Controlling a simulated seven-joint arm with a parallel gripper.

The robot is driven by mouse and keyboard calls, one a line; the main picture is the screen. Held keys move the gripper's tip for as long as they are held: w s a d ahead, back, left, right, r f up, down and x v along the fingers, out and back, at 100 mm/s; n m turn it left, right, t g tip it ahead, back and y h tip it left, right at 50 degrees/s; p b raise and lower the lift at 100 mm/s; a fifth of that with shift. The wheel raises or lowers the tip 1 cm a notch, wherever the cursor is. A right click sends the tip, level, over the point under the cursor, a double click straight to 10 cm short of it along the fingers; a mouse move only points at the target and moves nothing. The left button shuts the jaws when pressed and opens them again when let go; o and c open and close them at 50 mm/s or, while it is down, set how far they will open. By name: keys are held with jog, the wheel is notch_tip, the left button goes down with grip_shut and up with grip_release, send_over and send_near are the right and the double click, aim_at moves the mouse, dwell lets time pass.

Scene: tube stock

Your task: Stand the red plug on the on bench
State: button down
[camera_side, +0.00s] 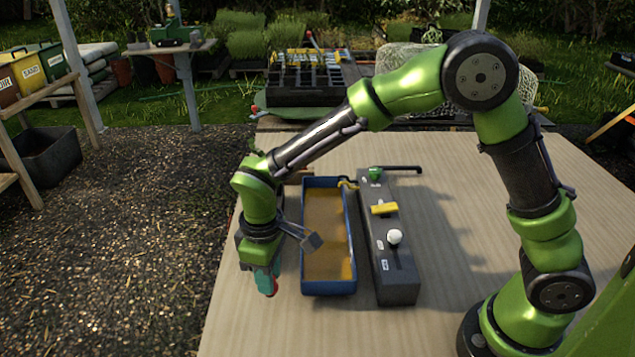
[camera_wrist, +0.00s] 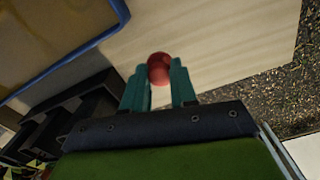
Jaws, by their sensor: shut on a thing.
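The red plug (camera_wrist: 159,68) shows in the wrist view as a rounded red end between my teal fingertips. In the side view only a small red part of it (camera_side: 272,293) shows below the fingers. My gripper (camera_side: 267,281) is shut on the plug and points down, left of the blue tray. The wrist view also shows my gripper (camera_wrist: 158,84) with a finger on each side of the plug. The bench (camera_side: 450,200) is a pale wooden top, and the plug is over its left part. I cannot tell whether the plug touches the bench.
The blue tray (camera_side: 329,291) with a brown-yellow inside stands just right of my gripper. Beside it is a dark grey block (camera_side: 400,293) with a green, a yellow and a white handle. A black rack (camera_side: 300,97) stands behind. The bench's left edge and gravel are close by.

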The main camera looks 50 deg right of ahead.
jog(key=shift+f, duration=1.65)
jog(key=shift+f, duration=0.3)
jog(key=c, duration=0.8)
grip_release()
jog(key=shift+r, duration=0.1)
notch_tip(320, 180, up, 17)
jog(key=shift+f, duration=0.2)
